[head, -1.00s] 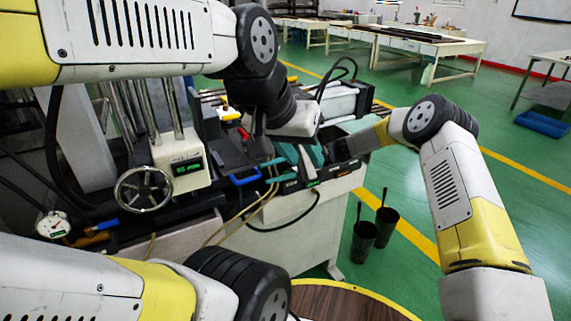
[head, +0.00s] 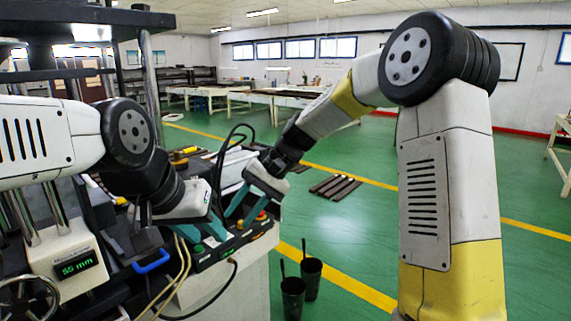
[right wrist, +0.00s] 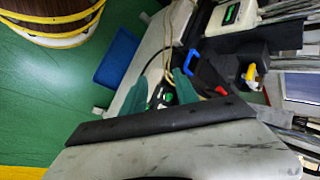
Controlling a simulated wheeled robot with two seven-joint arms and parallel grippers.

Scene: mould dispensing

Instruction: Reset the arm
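My right arm comes in from the right in the head view and bends down to its gripper (head: 246,211). The teal fingers of this gripper are spread apart with nothing between them, above the control panel. They also show apart in the right wrist view (right wrist: 158,92). My left arm comes in from the left, and its gripper (head: 209,235) is lower, close beside the control panel. Its teal fingertips are partly hidden, so I cannot tell how far they are spread. I see no object held in either gripper.
The machine's control panel (head: 231,245) with buttons lies under the grippers. A digital display box (head: 72,262) and a blue handle (head: 152,262) are at the left. Two dark cups (head: 292,297) (head: 311,278) stand on the green floor. Dark bars (head: 336,187) lie behind.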

